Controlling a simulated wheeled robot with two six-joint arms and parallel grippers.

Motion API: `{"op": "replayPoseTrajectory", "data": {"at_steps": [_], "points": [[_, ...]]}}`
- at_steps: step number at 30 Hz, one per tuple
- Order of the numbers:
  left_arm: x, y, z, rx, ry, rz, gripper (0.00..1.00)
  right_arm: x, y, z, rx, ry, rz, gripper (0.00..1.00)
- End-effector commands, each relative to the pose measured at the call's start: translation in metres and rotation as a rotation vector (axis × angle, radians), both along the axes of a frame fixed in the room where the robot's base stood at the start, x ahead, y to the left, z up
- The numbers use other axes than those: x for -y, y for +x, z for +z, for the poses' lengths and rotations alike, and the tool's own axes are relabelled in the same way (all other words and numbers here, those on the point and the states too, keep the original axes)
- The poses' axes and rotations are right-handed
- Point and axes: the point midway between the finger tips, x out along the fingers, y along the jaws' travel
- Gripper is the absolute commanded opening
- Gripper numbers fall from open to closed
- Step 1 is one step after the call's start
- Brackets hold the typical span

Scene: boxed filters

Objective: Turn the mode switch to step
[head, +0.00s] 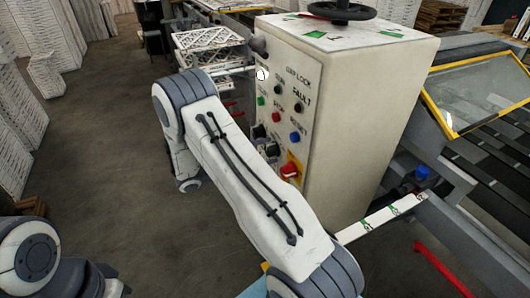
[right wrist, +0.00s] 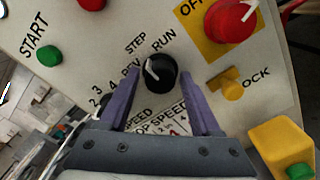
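The mode switch (right wrist: 161,74) is a black round knob with a white pointer mark, on a pale panel in the right wrist view. Labels REV, STEP and RUN curve around its upper left side. The pointer slants to the upper left, toward the STEP side; I cannot tell its exact setting. My right gripper (right wrist: 160,68) is open, with one purple finger on each side of the knob and visible gaps between. In the head view my right arm hides much of the panel's lower left, and the switch cannot be made out clearly. My left gripper is out of view.
The control cabinet (head: 370,120) has a handwheel (head: 342,11) on top. Close to the knob are a red OFF switch (right wrist: 231,20), a yellow lock (right wrist: 226,86), a green START button (right wrist: 49,55) and another small black knob. A conveyor with a yellow frame stands right.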

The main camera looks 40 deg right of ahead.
Motion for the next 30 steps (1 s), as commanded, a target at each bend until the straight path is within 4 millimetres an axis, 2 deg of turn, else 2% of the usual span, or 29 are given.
{"op": "replayPoseTrajectory", "data": {"at_steps": [9, 13, 24, 30], "points": [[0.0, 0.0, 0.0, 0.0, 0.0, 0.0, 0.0, 0.0, 0.0, 0.0, 0.0, 0.001, 0.001, 0.77], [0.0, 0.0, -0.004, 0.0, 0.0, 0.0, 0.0, -0.008, 0.003, -0.002, 0.001, 0.0, 0.004, 0.77], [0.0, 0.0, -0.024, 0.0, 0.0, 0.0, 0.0, -0.076, 0.019, -0.003, 0.002, 0.002, 0.005, 0.77], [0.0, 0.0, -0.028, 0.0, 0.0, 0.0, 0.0, -0.098, 0.024, -0.001, 0.0, 0.001, 0.001, 0.77]]}}
